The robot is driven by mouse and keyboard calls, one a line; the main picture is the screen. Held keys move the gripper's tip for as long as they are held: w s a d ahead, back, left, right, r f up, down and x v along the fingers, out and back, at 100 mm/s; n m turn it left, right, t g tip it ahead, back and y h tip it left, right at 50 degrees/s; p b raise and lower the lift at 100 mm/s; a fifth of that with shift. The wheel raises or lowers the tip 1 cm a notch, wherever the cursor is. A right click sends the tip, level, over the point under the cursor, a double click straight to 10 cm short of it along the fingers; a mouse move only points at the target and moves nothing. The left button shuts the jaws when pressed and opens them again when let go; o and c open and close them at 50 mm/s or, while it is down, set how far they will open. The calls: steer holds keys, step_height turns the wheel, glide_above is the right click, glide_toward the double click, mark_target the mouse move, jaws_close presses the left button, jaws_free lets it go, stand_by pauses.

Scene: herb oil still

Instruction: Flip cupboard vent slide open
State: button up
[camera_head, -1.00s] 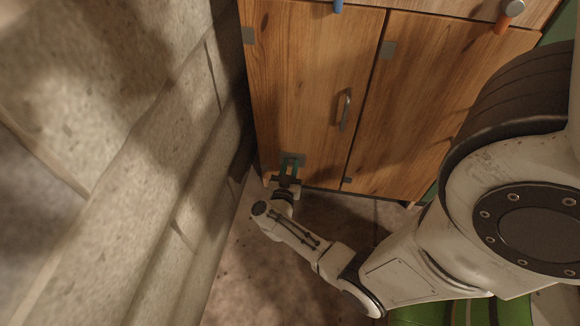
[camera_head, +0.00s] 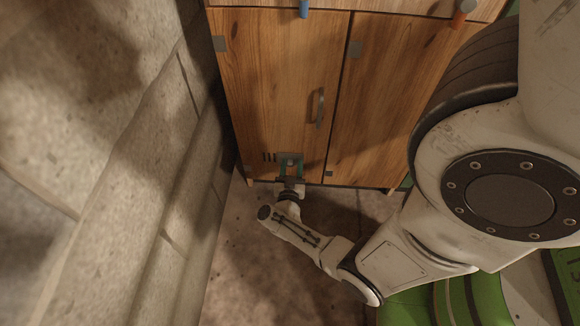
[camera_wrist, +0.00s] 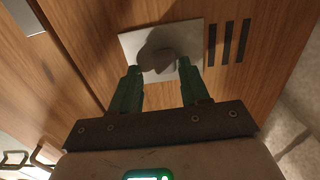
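The vent slide is a pale metal plate (camera_wrist: 194,55) low on the left cupboard door (camera_head: 275,90), with a grey knob (camera_wrist: 158,62) on it. Several dark vent slots (camera_wrist: 229,42) show uncovered beside the plate, on its right in the wrist view and on its left in the head view (camera_head: 269,157). My gripper (camera_wrist: 160,69) has its two green fingers apart, one on each side of the knob. Some gap shows between fingers and knob; I cannot tell whether either finger touches it. In the head view my gripper (camera_head: 290,170) is at the door's bottom edge.
A rough stone wall (camera_head: 110,150) stands close on the left. A metal door handle (camera_head: 320,107) is above and right of the slide. A blue knob (camera_head: 304,9) and an orange knob (camera_head: 463,14) are higher up. Stone floor (camera_head: 260,270) lies below the cupboard.

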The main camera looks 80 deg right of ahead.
steer(key=shift+o, duration=0.3)
steer(key=shift+w, duration=0.1)
steer(key=shift+a, duration=0.5)
steer(key=a+p, duration=0.3)
steer(key=a, duration=0.6)
steer(key=shift+s+a, duration=0.4)
steer(key=shift+s, duration=0.05)
